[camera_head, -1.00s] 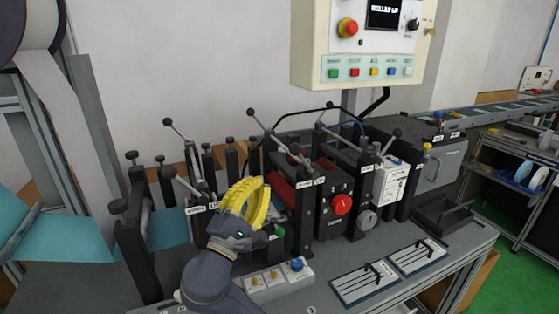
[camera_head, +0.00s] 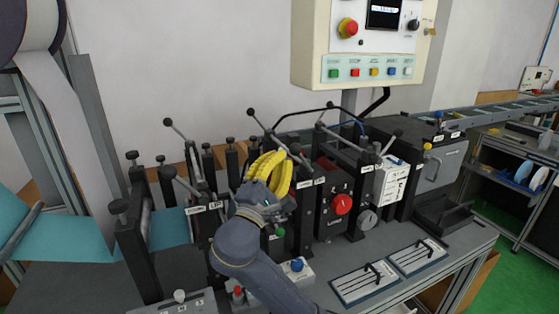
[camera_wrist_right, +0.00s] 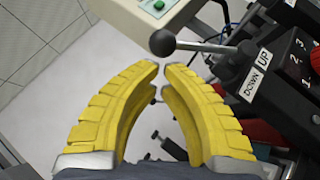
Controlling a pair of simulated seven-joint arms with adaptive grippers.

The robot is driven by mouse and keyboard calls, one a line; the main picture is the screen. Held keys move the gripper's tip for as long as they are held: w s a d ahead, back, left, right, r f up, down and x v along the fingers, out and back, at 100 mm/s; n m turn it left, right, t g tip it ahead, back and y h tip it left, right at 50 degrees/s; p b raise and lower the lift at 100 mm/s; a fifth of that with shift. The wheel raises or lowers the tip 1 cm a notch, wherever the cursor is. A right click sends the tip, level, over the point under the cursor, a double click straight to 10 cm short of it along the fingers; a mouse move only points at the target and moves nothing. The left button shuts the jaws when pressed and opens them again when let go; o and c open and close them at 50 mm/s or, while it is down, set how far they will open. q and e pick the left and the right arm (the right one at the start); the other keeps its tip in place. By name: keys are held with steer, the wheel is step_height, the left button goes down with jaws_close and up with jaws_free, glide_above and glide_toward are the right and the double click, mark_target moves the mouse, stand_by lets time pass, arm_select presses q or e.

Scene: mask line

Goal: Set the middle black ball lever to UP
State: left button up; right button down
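The middle black ball lever (camera_head: 295,149) stands in the centre of the machine, tilted, with its ball above and right of my right gripper (camera_head: 274,160) in the head view. In the right wrist view a black ball on a metal rod (camera_wrist_right: 162,43), apparently this lever, lies just past the fingertips. The rod runs right towards a DOWN/UP label (camera_wrist_right: 257,75). My right gripper's yellow fingers (camera_wrist_right: 162,67) nearly meet at the tips, with nothing seen between them. Contact with the ball is not visible. My left gripper is not in view.
A red knob (camera_head: 342,204) is on the machine's front. A button box (camera_head: 297,267) lies below my right gripper. A control panel (camera_head: 360,45) hangs above.

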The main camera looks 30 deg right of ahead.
steer(key=shift+r, duration=0.15)
steer(key=shift+d+r+m+g, duration=0.2)
steer(key=shift+m+g, duration=0.1)
steer(key=shift+m, duration=0.1)
